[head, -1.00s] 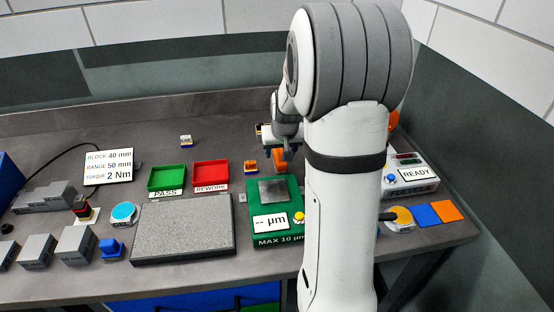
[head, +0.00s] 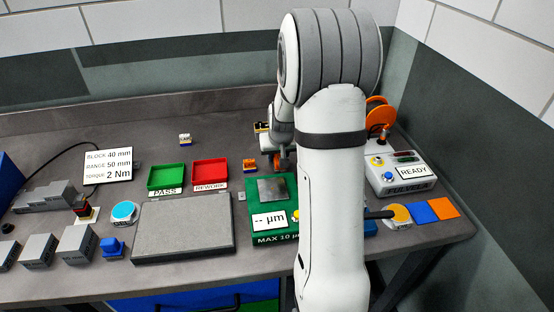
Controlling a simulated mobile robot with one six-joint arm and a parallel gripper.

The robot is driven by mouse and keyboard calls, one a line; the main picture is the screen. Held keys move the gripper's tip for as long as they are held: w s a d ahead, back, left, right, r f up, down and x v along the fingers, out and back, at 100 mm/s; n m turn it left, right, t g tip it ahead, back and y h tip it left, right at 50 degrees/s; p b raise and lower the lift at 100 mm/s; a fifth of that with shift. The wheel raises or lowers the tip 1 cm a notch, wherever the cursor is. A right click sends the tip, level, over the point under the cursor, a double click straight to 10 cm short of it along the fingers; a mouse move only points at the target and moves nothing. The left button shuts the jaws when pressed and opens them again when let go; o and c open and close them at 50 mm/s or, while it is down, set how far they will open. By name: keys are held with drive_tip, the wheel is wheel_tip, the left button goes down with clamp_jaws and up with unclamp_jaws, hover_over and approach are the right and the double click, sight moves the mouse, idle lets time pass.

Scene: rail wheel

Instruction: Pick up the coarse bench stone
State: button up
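I cannot tell for sure which thing is the coarse bench stone. Small blocks with coloured bases and markings too small to read stand at the back: one (head: 185,139) behind the green tray, an orange-topped one (head: 249,166) right of the red tray, and a dark and yellow one (head: 261,127) beside my arm. My gripper (head: 281,163) is low over the bench, just behind the green gauge plate and right of the orange-topped block. An orange patch shows at its tip. My arm partly hides it, so its fingers and any hold are unclear.
A green PASS tray (head: 166,177) and red REWORK tray (head: 210,173) stand behind a grey flat plate (head: 184,228). The green gauge plate (head: 272,213) is partly behind my arm. Grey blocks (head: 77,245) fill the left.

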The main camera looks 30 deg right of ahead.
drive_tip(key=c, duration=0.5)
drive_tip(key=shift+c, duration=0.2)
wheel_tip(320, 180, up, 10)
drive_tip(key=shift+r+b, duration=0.1)
drive_tip(key=shift+b, duration=0.35)
drive_tip(key=o, duration=0.6)
drive_tip(key=shift+c, duration=0.2)
drive_tip(key=c, duration=0.3)
drive_tip(key=shift+s, duration=0.1)
drive_tip(key=shift+c, duration=0.2)
